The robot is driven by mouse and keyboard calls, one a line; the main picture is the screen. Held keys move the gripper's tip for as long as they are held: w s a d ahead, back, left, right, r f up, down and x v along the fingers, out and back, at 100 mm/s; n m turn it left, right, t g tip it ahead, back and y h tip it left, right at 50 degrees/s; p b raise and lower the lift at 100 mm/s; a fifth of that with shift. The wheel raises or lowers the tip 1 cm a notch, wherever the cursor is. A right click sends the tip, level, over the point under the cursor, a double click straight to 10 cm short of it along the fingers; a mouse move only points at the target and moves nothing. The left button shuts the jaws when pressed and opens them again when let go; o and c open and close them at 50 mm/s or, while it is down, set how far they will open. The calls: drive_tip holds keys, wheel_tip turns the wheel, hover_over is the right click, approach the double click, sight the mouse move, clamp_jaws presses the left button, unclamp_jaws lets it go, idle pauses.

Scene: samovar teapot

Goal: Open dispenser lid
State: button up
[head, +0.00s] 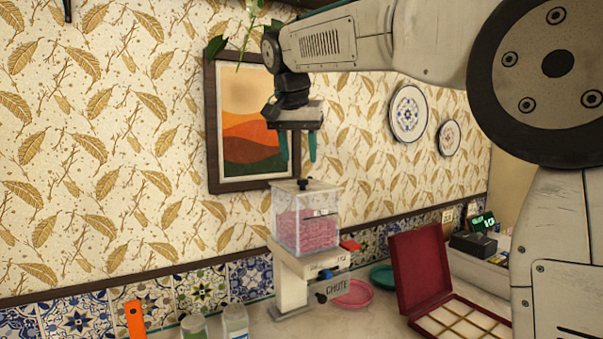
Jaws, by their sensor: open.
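The dispenser (306,220) stands on the counter in the middle of the head view. It is a clear box filled with pink material, on a pale base with a chute marked "CHUTE". Its lid (303,187) is a flat pale top with a small dark knob (302,183), and it looks closed. My gripper (297,147) is above the lid, pointing down, with its two green fingers apart and nothing between them. The fingertips appear a little above the knob and apart from it. I cannot judge the depth between them exactly.
An open red box with compartments (420,258) stands to the right. A pink dish (354,292) and a green dish (383,275) lie near the chute. Two jars (235,321) and an orange object (135,320) are at front left. A framed picture (211,130) hangs behind my gripper.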

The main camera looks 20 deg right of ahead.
sight(303, 180)
drive_tip(key=x, duration=0.5)
drive_tip(key=shift+d+f, duration=0.1)
drive_tip(key=shift+f, duration=0.25)
clamp_jaws()
